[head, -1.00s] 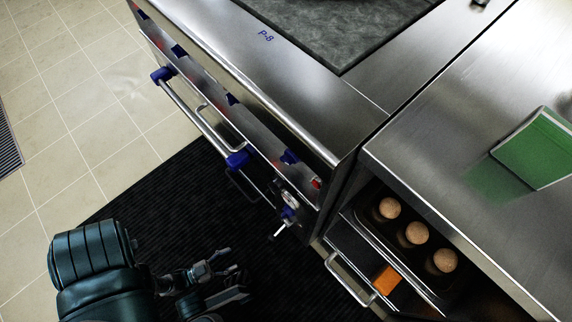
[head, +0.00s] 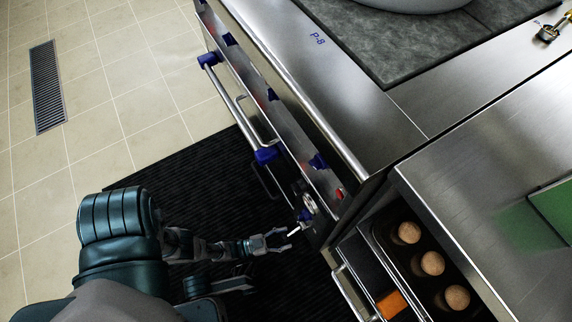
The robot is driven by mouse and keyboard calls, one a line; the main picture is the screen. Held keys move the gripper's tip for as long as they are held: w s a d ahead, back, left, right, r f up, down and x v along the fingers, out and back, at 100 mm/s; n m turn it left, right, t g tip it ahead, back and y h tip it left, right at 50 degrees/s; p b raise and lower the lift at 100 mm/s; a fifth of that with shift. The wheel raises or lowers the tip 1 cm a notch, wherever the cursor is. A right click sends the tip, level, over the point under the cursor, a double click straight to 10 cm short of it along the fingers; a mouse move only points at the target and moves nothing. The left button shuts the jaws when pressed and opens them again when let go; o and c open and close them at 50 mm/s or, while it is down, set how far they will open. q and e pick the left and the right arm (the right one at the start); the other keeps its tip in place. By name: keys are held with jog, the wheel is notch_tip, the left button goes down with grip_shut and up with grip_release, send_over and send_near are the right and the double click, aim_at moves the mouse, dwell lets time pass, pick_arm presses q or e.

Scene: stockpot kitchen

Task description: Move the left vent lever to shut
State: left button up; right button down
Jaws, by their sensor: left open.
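A small lever with a blue base (head: 305,215) and a pale rod (head: 294,231) sticks out low on the steel range front, beside a round dial. I cannot read any vent marking on it. My left gripper (head: 287,238) is open, its fingertips close to the rod's free end. I cannot tell whether they touch it. A darker, gripper-like part of mine (head: 232,285) shows below it, over the mat; its jaw state is unclear.
A rail with blue brackets (head: 240,110) and blue knobs (head: 272,94) run along the range front. An open drawer (head: 352,292) with round-topped brown items (head: 432,263) juts out at lower right. A black mat (head: 190,185) covers the floor.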

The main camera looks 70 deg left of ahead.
pick_arm(q)
jog(key=shift+w, duration=0.35)
grip_shut()
